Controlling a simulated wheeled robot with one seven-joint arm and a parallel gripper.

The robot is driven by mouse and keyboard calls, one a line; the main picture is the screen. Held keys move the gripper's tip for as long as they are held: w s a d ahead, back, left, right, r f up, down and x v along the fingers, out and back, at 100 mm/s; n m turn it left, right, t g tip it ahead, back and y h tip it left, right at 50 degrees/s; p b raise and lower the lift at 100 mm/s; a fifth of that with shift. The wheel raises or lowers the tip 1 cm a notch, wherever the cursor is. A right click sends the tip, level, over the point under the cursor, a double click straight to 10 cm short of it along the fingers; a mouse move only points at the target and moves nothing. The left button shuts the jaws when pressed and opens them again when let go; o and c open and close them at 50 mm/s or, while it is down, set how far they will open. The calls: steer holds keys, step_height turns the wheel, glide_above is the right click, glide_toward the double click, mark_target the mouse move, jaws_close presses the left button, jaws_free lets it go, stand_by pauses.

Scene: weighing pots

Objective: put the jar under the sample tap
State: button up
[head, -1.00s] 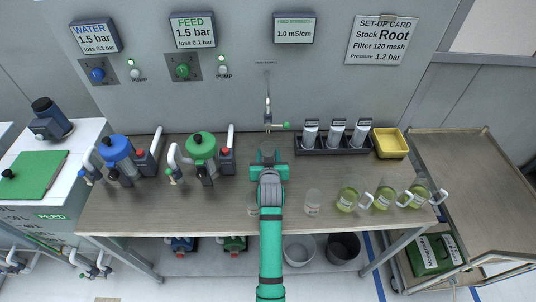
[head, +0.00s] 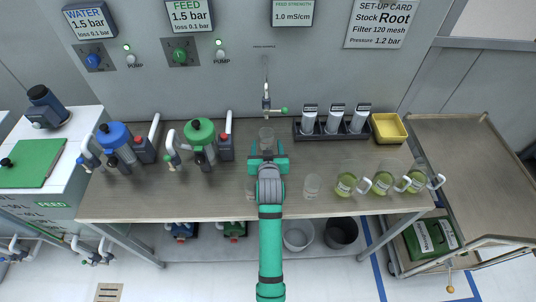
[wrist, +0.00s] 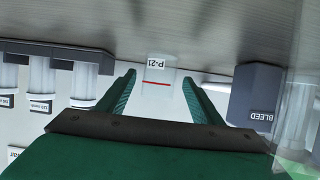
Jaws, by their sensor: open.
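A small clear jar (head: 266,138) stands upright on the bench at the wall, below the sample tap (head: 266,104) in the head view. Whether it is exactly under the spout I cannot tell. In the wrist view the jar (wrist: 156,76) shows a white "P-21" label and a red line. My gripper (head: 268,153) is open on the near side of the jar, its green fingers spread apart. In the wrist view the jar is beyond and between the fingertips (wrist: 158,82), with gaps on both sides. The tap's spout is not clear in the wrist view.
Another clear jar (head: 312,186) and several mugs of yellow-green liquid (head: 347,183) stand to the right. A jar beside my arm is partly hidden. A black rack (head: 333,131) and yellow tray (head: 388,128) are at the back right. Blue (head: 115,138) and green-topped (head: 199,134) units stand left.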

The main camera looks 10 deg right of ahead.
steer(key=v, duration=0.7)
steer(key=shift+s+r, duration=0.1)
steer(key=shift+s, duration=0.1)
steer(key=s+a+y, duration=0.1)
steer(key=s+a, duration=0.3)
steer(key=s, duration=0.9)
steer(key=s+a+f+n+t, duration=0.1)
steer(key=s+a, duration=0.3)
steer(key=s, duration=1)
steer(key=s+a+n+t+y, duration=0.1)
steer(key=s+a, duration=0.4)
steer(key=s, duration=0.8)
steer(key=shift+s+y, duration=0.25)
steer(key=shift+y, duration=0.05)
